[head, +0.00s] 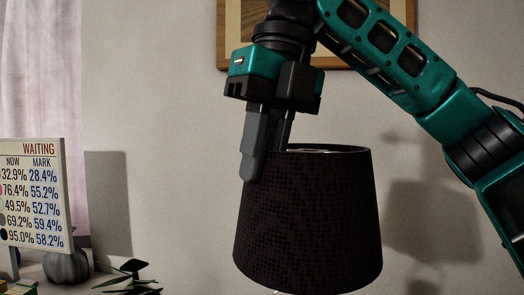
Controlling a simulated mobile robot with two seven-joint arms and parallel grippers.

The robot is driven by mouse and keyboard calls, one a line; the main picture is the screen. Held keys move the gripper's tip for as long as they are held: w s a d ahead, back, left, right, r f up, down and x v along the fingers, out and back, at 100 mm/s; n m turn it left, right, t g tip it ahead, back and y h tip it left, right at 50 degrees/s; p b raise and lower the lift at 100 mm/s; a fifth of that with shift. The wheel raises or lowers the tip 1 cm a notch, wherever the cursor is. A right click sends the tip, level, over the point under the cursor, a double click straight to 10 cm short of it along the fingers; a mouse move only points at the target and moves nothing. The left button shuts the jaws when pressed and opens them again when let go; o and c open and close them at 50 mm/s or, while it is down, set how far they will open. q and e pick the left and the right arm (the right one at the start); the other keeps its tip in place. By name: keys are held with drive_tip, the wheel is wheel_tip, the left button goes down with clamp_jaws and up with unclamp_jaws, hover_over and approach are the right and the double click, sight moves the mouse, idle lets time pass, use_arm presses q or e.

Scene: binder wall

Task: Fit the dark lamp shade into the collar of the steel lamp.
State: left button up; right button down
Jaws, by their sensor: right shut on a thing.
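The dark lamp shade (310,225) hangs upright in the middle of the head view, wider at its bottom than its top. My right gripper (268,165) comes from above and is shut on the shade's upper left rim. One finger lies outside the shade wall; the other goes down behind the rim. A small bit of pale metal shows under the shade's bottom edge, too little to tell what it is. The steel lamp's collar is not visible. My left gripper is not in view.
A board with coloured figures headed WAITING (32,195) stands at the left. A grey pumpkin-like object (67,266) and a dark-leaved plant (130,278) are at the lower left. A wooden picture frame (350,60) hangs on the wall behind my right arm.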

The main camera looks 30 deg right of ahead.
sight(284, 178)
drive_tip(key=shift+f+b, duration=2.75)
drive_tip(key=shift+f, duration=4.3)
drive_tip(key=shift+f+b, duration=0.5)
drive_tip(key=shift+f, duration=0.1)
drive_tip(key=c, duration=1.1)
unclamp_jaws()
drive_tip(key=shift+o, duration=0.2)
drive_tip(key=r+p, duration=0.2)
drive_tip(key=r, duration=0.2)
drive_tip(key=d+r+p, duration=0.1)
drive_tip(key=r+p, duration=0.1)
drive_tip(key=r, duration=0.1)
drive_tip(key=s+d+r+p, duration=0.1)
drive_tip(key=r+p, duration=0.1)
drive_tip(key=r, duration=0.2)
drive_tip(key=shift+r, duration=0.35)
drive_tip(key=shift+d+r, duration=0.1)
drive_tip(key=shift+r, duration=0.4)
